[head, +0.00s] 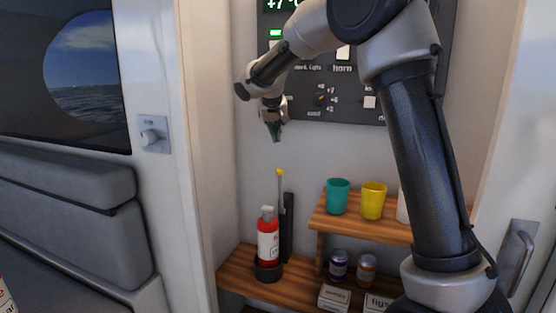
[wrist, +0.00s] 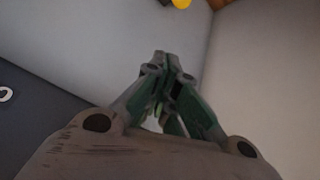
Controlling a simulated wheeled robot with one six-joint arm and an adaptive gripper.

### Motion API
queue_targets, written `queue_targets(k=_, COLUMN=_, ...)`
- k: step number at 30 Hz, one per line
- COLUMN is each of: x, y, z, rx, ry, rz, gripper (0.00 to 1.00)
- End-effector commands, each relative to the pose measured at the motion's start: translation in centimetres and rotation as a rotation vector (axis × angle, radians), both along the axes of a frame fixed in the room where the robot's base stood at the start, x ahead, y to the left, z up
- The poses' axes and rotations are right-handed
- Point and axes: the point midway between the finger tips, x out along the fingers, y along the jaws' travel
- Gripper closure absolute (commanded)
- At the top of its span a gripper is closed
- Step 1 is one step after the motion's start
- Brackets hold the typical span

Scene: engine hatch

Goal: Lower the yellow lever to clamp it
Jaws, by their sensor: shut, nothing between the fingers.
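The yellow lever shows in the head view as a thin upright rod with a yellow knob (head: 280,172) on top, rising beside a dark post (head: 287,225) behind a red bottle. In the wrist view a yellow round shape (wrist: 181,3), likely the knob, is cut off by the top edge. My gripper (head: 276,137) hangs pointing down above the knob, apart from it, in front of the wall below the control panel. In the wrist view my gripper (wrist: 165,80) has its fingertips together with nothing between them.
The red bottle (head: 268,240) stands in a dark holder on the lower wooden shelf (head: 233,268). A teal cup (head: 337,196) and a yellow cup (head: 373,200) stand on the raised shelf to the right. Jars (head: 338,265) and small boxes (head: 333,297) sit below. The control panel (head: 345,105) is behind my arm.

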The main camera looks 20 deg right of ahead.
Motion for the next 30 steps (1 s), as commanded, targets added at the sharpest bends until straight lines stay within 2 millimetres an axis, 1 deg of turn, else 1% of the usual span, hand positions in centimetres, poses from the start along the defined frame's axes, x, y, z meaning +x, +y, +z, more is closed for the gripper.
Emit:
queue_targets(k=1, x=0.0, y=0.0, z=-0.4, rx=0.011, ry=-0.003, rz=-0.020, gripper=1.00)
queue_targets(k=4, x=0.0, y=0.0, z=-0.3, rx=0.033, ry=-0.011, rz=-0.048, gripper=1.00)
queue_targets(k=13, x=0.0, y=0.0, z=-0.4, rx=0.035, ry=-0.011, rz=-0.051, gripper=1.00)
queue_targets(k=17, x=0.3, y=-0.1, z=-1.1, rx=0.034, ry=-0.008, rz=-0.051, gripper=1.00)
queue_targets(k=20, x=1.0, y=-0.4, z=-2.2, rx=0.034, ry=-0.006, rz=-0.052, gripper=1.00)
queue_targets(k=30, x=4.7, y=-1.9, z=-8.2, rx=0.033, ry=-0.006, rz=-0.052, gripper=1.00)
